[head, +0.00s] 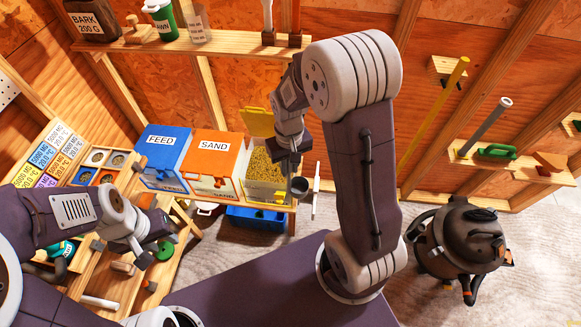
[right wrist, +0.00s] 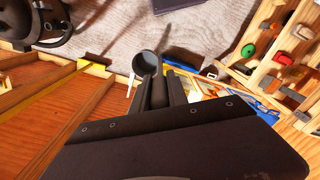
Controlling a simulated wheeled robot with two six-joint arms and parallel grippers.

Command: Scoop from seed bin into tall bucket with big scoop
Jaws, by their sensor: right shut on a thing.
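The seed bin (head: 267,176) stands at the right end of the bin row in the head view, its yellow lid (head: 257,122) raised and yellowish seed inside. My right gripper (head: 291,178) is at the bin's right side, shut on a dark scoop. The scoop's round cup (head: 299,187) shows beside the bin's right edge; in the right wrist view the cup (right wrist: 147,64) faces the camera and looks empty. My left gripper (head: 142,254) is low at the left over the workbench; its jaw opening is not clear. I cannot make out a tall bucket for certain.
The blue feed bin (head: 166,148) and orange sand bin (head: 214,158) stand left of the seed bin. A blue tub (head: 256,218) sits below on the floor. A white-handled thing (head: 316,184) is close right of the scoop. A dark canister machine (head: 460,241) stands at right.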

